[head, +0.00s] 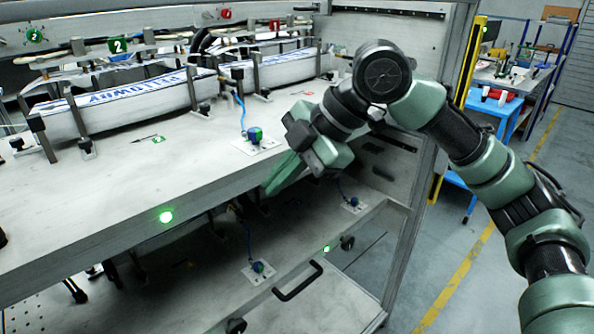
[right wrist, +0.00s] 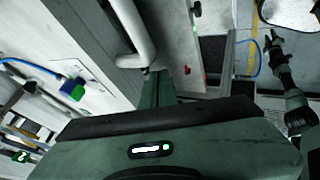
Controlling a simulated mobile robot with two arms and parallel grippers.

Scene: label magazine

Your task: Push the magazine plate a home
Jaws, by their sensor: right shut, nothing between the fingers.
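The upper magazine plate (head: 190,150) is a wide pale grey shelf plate carrying label stacks, with a lit green lamp (head: 166,216) on its front edge. A lower plate (head: 345,300) with a black handle (head: 297,280) sits under it; I cannot tell from any marking which one is plate a. My right gripper (head: 272,185) is shut and empty, its green fingers pointing down at the right part of the upper plate's front edge. In the right wrist view the fingers (right wrist: 160,88) are together beside a pale bent bar (right wrist: 132,35); contact is unclear.
Label stacks (head: 135,97) stand between posts on the upper plate. A blue-green knob (head: 254,135) with a blue cable is close to my right gripper. The frame's right post (head: 425,190) stands near my arm. Floor (head: 480,270) at right is clear up to a blue table (head: 500,105).

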